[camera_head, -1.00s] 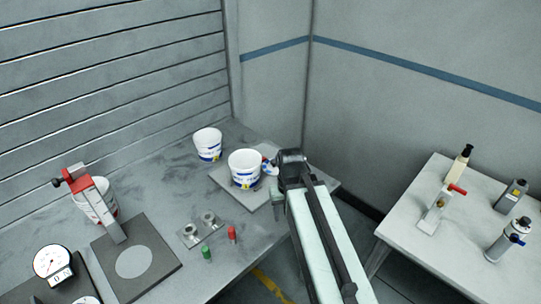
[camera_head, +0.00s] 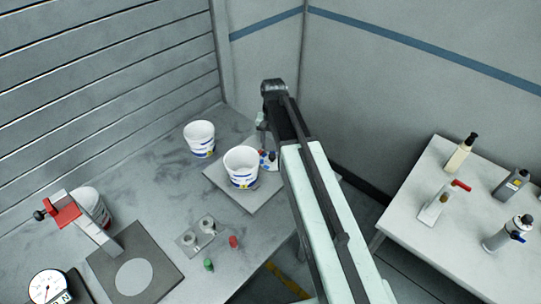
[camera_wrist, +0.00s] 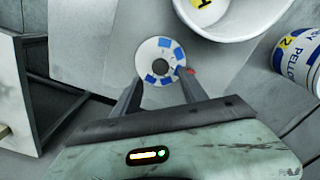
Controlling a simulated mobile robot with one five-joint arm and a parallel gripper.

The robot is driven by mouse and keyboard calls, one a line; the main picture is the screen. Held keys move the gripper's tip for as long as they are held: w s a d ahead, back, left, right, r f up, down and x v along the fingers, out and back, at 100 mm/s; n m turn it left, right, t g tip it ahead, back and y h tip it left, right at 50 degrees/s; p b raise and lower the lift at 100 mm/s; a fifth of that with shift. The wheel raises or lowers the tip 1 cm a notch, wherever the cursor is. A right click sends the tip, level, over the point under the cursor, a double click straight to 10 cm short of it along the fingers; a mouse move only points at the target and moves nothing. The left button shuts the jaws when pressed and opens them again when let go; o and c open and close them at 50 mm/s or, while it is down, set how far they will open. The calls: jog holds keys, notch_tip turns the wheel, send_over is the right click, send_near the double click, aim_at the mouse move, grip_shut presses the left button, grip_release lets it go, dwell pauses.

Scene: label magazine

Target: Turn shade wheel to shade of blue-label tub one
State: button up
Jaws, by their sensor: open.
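The shade wheel (camera_wrist: 160,61) is a white disc with blue patches of different shades and a grey hub. It lies just beyond and between the tips of my gripper (camera_wrist: 160,88), which is open and empty in the wrist view. A small red mark (camera_wrist: 190,71) shows at the wheel's right edge. In the head view the wheel is mostly hidden behind the front tub (camera_head: 241,169) and my arm. That white tub has a blue-and-yellow label and stands on a grey plate (camera_head: 235,205). A similar tub (camera_head: 199,140) stands behind it to the left.
At left are a red-handled clamp (camera_head: 66,212) by another tub, a dial gauge (camera_head: 48,286) and a dark plate (camera_head: 110,262). Green (camera_head: 208,264) and red (camera_head: 233,242) pegs stand in front. A side table (camera_head: 400,220) at right holds several bottles.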

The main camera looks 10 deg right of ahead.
aim_at(272, 156)
notch_tip(272, 156, down, 5)
jog(key=b, duration=0.4)
jog(key=shift+s+a+f, duration=0.1)
jog(key=shift+a+f, duration=0.05)
jog(key=shift+f, duration=0.05)
jog(key=shift+r, duration=0.15)
jog(key=shift+c, duration=0.3)
grip_shut()
jog(key=shift+a, duration=0.1)
